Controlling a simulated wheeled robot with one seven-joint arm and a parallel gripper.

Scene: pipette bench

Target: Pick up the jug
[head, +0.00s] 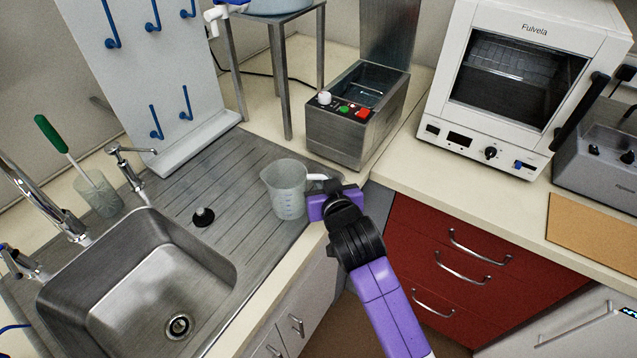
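The jug (286,193) is a translucent, pale measuring jug with faint scale marks. It stands upright on the ribbed metal draining board, near its right end. A short pale part, probably its handle, sticks out to the right at its upper side. My purple and black gripper (325,190) is right beside the jug's right side, at handle height. The fingertips are small and partly hidden by the gripper body, so I cannot tell whether they are open, shut or touching the handle.
A steel sink (140,275) lies to the left, with a black plug (203,216) on the draining board. A beaker (98,195) with a green-handled brush stands by the taps. A metal water bath (357,115) is behind the jug; a white oven (520,80) is farther right.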

